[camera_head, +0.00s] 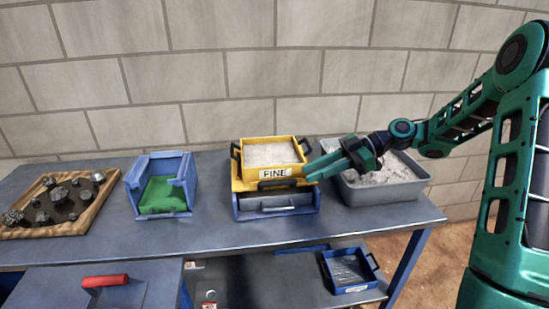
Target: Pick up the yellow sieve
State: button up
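The yellow sieve (272,173) sits on top of a blue box with a grey drawer front (278,204) on the table. It has a "FINE" label, dark side handles and pale grey powder inside. My green gripper (312,172) reaches in from the right, with its fingers pointing left at the sieve's right side, by the right handle. The fingertips overlap the sieve's right edge in this view. I cannot tell whether they touch it or how far apart they are.
A grey tub of pale powder (388,188) stands right of the sieve, under my forearm. Left are a blue box with a green inside (161,190) and a wooden tray of rocks (92,215). A blue sieve (352,288) lies on the lower shelf. A brick wall (200,60) stands behind.

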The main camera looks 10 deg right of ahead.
aim_at(271, 158)
jog(key=i, duration=0.95)
jog(key=u, duration=0.05)
